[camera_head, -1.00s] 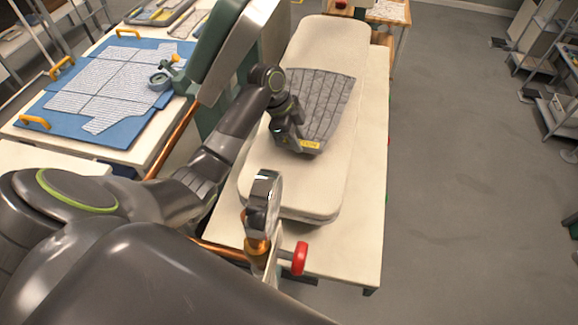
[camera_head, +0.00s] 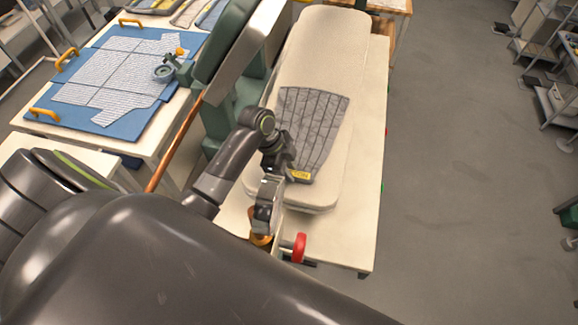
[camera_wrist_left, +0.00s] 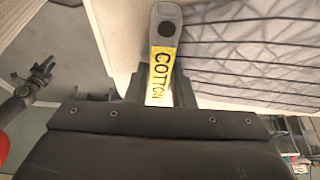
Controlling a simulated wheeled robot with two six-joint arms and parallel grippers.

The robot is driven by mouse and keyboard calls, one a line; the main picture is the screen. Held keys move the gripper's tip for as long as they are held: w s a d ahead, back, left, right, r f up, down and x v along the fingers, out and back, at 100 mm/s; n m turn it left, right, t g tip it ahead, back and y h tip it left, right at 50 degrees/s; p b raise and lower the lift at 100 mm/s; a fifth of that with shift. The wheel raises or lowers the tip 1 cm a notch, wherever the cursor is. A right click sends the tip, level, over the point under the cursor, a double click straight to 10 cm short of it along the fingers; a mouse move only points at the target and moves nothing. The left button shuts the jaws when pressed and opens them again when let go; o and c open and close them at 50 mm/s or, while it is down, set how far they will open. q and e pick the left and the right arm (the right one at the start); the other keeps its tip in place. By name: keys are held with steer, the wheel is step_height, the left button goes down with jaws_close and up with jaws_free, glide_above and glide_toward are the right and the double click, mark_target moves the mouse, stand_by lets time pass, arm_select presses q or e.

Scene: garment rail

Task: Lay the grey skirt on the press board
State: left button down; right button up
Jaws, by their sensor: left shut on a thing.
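The grey skirt (camera_head: 314,125) lies spread flat along the cream press board (camera_head: 318,45), its narrower end towards the near end of the board. It also shows at the right of the left wrist view (camera_wrist_left: 265,60). A grey tab with a yellow COTTON label (camera_wrist_left: 162,70) sits at its near edge. My left gripper (camera_head: 287,172) is low over the board at that near edge, shut on the skirt by the labelled tab. The fingertips are mostly hidden.
The press's green and white upper part (camera_head: 228,50) stands just left of the board. A metal fitting with a red knob (camera_head: 299,248) is at the board's near end. A blue board with a striped garment (camera_head: 115,75) lies left.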

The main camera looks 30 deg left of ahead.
arm_select(q)
steer(key=c, duration=1.3)
jaws_free()
steer(key=shift+o, duration=0.2)
steer(key=shift+r, duration=0.1)
steer(key=shift+a+r, duration=0.15)
steer(key=shift+r, duration=0.15)
steer(key=b+v, duration=0.3)
steer(key=v, duration=0.8)
steer(key=shift+s, duration=0.15)
